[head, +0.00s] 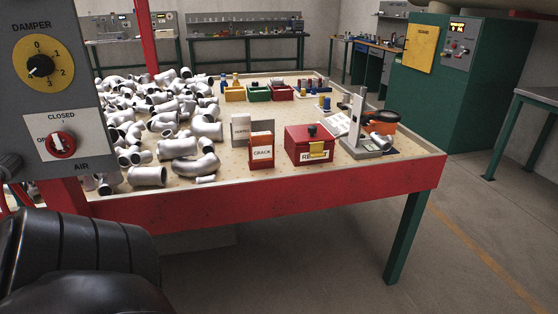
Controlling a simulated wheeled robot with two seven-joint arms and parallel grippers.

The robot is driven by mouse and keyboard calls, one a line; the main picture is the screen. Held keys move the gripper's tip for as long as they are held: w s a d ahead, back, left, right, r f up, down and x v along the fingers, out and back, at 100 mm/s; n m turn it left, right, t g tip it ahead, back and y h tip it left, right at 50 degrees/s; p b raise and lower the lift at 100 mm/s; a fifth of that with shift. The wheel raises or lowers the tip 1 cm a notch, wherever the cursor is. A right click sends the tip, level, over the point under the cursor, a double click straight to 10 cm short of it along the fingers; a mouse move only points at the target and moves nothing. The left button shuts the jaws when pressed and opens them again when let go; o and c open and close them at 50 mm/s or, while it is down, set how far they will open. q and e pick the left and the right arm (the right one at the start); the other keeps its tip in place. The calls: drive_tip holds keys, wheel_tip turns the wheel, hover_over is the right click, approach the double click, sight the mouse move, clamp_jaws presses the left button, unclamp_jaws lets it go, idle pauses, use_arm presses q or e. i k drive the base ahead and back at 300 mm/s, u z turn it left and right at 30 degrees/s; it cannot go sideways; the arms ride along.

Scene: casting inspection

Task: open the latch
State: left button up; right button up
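A red box (300,139) with a black knob on its lid stands near the front edge of the table, right of the middle. Its lid looks closed. A yellow latch (317,149) sits on its front face and covers part of a white label, of which "RE" shows. The latch is too small for me to tell its exact position. Neither of my gripper's fingers shows; only a dark rounded part, apparently of my own arm, fills the lower left corner.
The red-edged table (270,187) carries many grey pipe castings (178,148) at left. An orange "CRACK" box (261,150) stands left of the red box, and a grey stand (357,127) right of it. A damper panel (50,75) blocks the left. Floor at right is clear.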

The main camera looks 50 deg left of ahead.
sight(316, 148)
drive_tip(key=k, duration=0.3)
drive_tip(key=u, duration=1.45)
